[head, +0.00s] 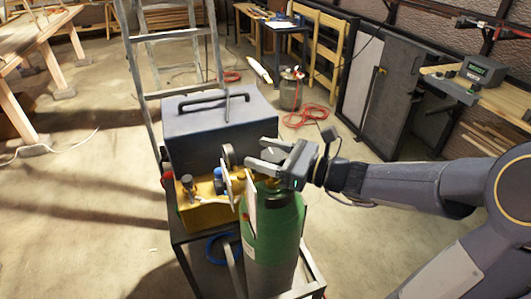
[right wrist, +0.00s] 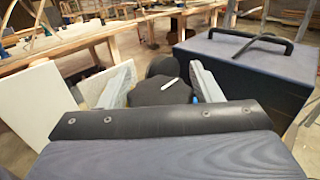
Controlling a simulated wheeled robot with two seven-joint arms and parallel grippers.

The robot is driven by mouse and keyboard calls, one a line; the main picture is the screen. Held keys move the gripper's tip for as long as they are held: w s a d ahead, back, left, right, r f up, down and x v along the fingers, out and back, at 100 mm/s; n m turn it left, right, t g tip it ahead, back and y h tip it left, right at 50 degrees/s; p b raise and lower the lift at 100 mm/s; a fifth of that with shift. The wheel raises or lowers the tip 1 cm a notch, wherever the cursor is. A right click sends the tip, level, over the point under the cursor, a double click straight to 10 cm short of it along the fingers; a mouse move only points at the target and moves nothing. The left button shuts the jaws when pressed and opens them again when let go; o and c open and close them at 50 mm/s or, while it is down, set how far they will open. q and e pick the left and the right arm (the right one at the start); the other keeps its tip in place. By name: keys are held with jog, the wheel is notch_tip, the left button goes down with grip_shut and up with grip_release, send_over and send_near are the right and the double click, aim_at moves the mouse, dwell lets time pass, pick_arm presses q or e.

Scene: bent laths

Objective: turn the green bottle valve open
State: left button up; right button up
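The green bottle (head: 272,228) stands upright in a cart at the middle of the head view. Its valve is a dark knob on top, partly hidden by my right gripper (head: 256,153) in that view. In the right wrist view the black valve knob (right wrist: 160,92) carries a white mark and lies between the two fingers of my right gripper (right wrist: 160,75). The fingers are apart, one on each side of the knob, with a sliver of blue showing beside its right edge. My left gripper is in neither view.
Beside the bottle are a yellow block (head: 205,205) with fittings, a gauge (head: 228,156) and a dark box (head: 215,120) with a handle. A white tag (head: 251,203) hangs before the bottle. A stepladder (head: 140,75) stands behind.

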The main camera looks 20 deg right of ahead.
jog(key=c, duration=0.7)
jog(key=shift+o, duration=0.2)
jog(key=n+g+y+p, duration=0.2)
jog(key=g+y+p, duration=0.1)
jog(key=shift+s+a+r+n, duration=0.1)
jog(key=shift+a+r+n, duration=0.1)
jog(key=shift+n, duration=0.2)
jog(key=shift+s+f+n+g+y+p, duration=0.15)
jog(key=shift+n+g+y+p, duration=0.55)
jog(key=shift+g, duration=0.5)
jog(key=shift+s+n+g+y+p, duration=0.1)
jog(key=shift+n+g+y+p, duration=0.3)
jog(key=shift+n+g+p, duration=0.65)
jog(key=shift+g, duration=0.35)
jog(key=o, duration=1)
jog(key=shift+c, duration=0.2)
jog(key=b+v, duration=0.1)
jog(key=v, duration=0.6)
jog(key=shift+s+d+b, duration=0.2)
jog(key=shift+d+b, duration=0.15)
jog(key=shift+b, duration=0.05)
